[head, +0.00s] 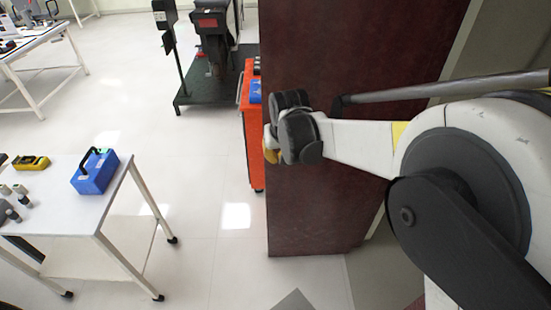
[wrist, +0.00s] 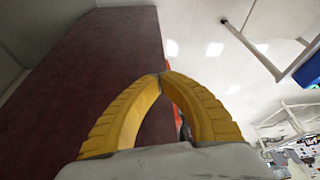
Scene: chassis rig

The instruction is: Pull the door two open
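The door (head: 330,200) is a tall dark red panel in the middle of the head view. Its left edge stands out over the white floor, and a pale frame shows at its right. In the wrist view the door (wrist: 95,85) fills the left half. My gripper (head: 270,150) is at the door's left edge in the head view, its yellow fingers partly hidden by the dark wrist joint. In the wrist view my gripper (wrist: 160,76) has its fingertips together with nothing seen between them. Whether it touches the door is unclear. No door handle can be made out for certain.
A grey metal bar (head: 445,88) runs across the upper right. An orange cart (head: 252,130) stands just beyond the door's left edge. A white table (head: 105,205) with a blue box (head: 95,172) is at the lower left. White floor (head: 200,200) between them is clear.

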